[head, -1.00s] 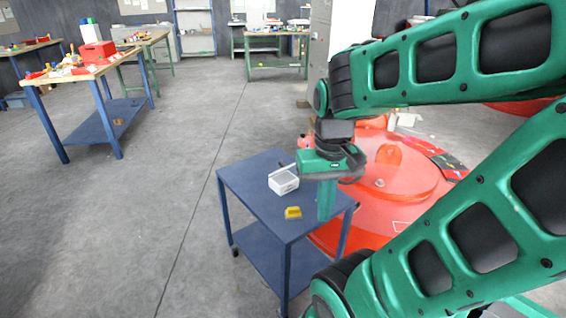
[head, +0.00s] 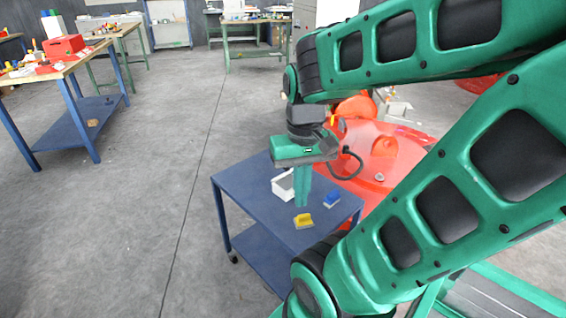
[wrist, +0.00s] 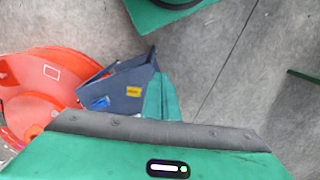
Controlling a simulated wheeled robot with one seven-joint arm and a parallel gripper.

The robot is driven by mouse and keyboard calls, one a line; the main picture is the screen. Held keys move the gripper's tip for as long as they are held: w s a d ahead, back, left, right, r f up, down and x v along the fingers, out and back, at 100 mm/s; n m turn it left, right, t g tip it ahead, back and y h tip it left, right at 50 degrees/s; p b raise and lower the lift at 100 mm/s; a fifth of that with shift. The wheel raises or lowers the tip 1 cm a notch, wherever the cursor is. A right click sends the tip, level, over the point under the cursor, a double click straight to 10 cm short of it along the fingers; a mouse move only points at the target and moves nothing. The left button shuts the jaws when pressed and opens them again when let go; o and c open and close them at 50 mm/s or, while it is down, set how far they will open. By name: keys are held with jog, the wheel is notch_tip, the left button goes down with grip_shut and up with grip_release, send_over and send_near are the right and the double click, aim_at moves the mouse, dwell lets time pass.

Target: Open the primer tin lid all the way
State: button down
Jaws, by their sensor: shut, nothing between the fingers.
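A small white box with a greyish top, which looks like the primer tin (head: 280,188), sits on the blue cart (head: 240,190). My gripper (head: 303,204) points down over the cart, its green fingers together and empty. In the head view the fingers cover the right part of the tin; I cannot tell whether they touch it or how far its lid is open. In the wrist view the fingers (wrist: 160,98) cover part of the cart top (wrist: 120,85), and the tin cannot be made out.
A yellow block (head: 304,221) and a blue block (head: 332,200) lie on the cart near the gripper. A large red round body (head: 375,150) stands right behind the cart. A cluttered workbench (head: 50,72) stands at the far left. The floor left of the cart is clear.

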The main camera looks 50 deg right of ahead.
jog(key=shift+d, duration=0.2)
jog(key=m+t+h, duration=0.1)
jog(key=m+t, duration=0.9)
jog(key=m, duration=0.2)
send_near(291, 171)
jog(key=s+r, duration=0.3)
jog(key=r, duration=0.3)
jog(key=shift+t, duration=0.3)
jog(key=x, duration=1.4)
jog(key=shift+s+a+f, duration=0.1)
jog(key=shift+s+a, duration=0.05)
